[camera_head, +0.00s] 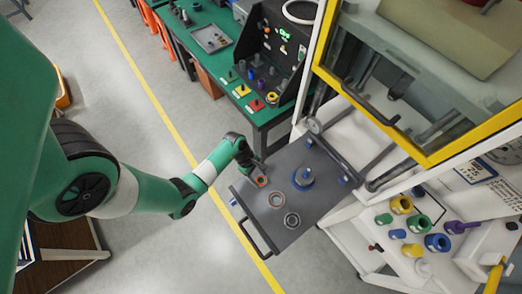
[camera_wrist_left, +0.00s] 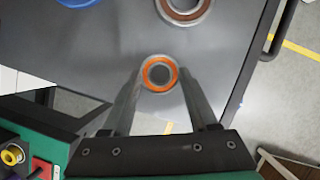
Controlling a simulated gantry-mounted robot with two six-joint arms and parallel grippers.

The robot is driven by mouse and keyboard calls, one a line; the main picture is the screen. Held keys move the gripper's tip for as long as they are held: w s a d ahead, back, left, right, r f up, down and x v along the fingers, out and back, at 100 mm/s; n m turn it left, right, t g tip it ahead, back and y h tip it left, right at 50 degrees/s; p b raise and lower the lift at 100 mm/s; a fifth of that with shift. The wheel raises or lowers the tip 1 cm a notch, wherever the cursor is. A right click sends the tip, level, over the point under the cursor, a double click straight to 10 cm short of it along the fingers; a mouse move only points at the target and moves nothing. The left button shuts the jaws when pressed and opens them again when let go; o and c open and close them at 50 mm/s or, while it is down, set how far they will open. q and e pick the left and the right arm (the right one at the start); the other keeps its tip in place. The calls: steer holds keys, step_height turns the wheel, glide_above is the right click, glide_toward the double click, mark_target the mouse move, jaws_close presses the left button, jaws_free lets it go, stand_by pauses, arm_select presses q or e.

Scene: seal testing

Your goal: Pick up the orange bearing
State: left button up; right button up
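The small orange bearing (camera_head: 262,181) lies on the dark grey tray (camera_head: 262,222), near its left edge. In the left wrist view the orange bearing (camera_wrist_left: 147,76) shows as an orange ring with a grey rim and a dark centre. My left gripper (camera_head: 257,172) is over the tray right at the bearing. In the left wrist view my left gripper (camera_wrist_left: 161,80) is open, with one finger on each side of the bearing. The fingertips are near its sides; whether they touch it I cannot tell. My right gripper is not in view.
A larger reddish-ringed bearing (camera_head: 277,199), a grey bearing (camera_head: 292,220) and a blue part (camera_head: 303,178) also lie on the tray. A yellow-framed machine (camera_head: 432,160) stands to the right. A green workbench (camera_head: 222,22) is behind. Blue, green and yellow parts sit at the lower right.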

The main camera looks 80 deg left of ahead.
arm_select(q)
jaws_close()
steer(key=shift+r, duration=0.15)
steer(key=shift+r, duration=0.3)
step_height(320, 180, up, 3)
steer(key=shift+f+p, duration=0.1)
steer(key=shift+p, duration=0.65)
steer(key=s+d+r+p, duration=0.2)
steer(key=s+d+r, duration=0.6)
steer(key=s, duration=0.3)
steer(key=shift+d+r, duration=0.35)
steer(key=shift+r, duration=0.35)
